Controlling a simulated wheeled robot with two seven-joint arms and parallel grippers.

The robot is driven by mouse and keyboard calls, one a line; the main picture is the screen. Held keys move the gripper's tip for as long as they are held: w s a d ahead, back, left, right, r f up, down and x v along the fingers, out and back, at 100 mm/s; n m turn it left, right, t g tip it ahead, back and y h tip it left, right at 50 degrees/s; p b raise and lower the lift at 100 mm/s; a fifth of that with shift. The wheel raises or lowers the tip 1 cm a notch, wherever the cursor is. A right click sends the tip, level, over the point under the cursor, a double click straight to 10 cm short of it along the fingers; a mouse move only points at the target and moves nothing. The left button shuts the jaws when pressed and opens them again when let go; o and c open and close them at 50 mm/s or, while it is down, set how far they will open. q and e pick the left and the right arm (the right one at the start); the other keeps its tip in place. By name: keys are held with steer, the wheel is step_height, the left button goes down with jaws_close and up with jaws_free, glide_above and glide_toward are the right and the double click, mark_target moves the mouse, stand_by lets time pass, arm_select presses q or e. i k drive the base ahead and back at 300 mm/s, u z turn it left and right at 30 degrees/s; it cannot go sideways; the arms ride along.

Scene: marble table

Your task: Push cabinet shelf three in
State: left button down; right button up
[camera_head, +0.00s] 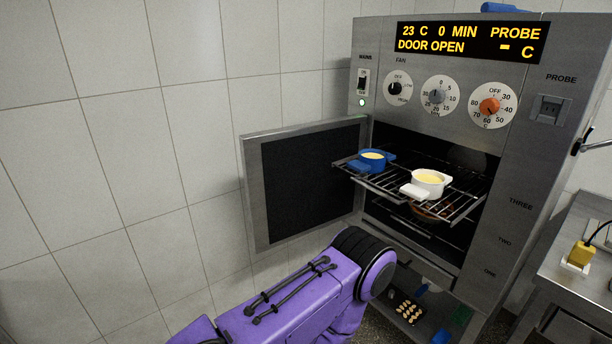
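The steel cabinet (506,150) stands at the right with its door (305,185) swung open to the left. A wire shelf (458,206) at about the height of the label THREE sticks out of the opening. A blue pot (371,160) with yellow contents sits at its left, and a white pot (428,182) with yellow contents sits nearer its middle. One purple arm of mine reaches in from the bottom, below the shelf and in front of the door. Neither gripper shows, so contact with the shelf cannot be seen.
A brownish round dish (430,211) is partly hidden under the shelf. A metal table (580,270) with a yellow device (580,254) stands at the right. A tiled wall is at the left.

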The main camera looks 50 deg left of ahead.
mark_target(356, 180)
steer(key=u, duration=1.2)
steer(key=i, duration=0.2)
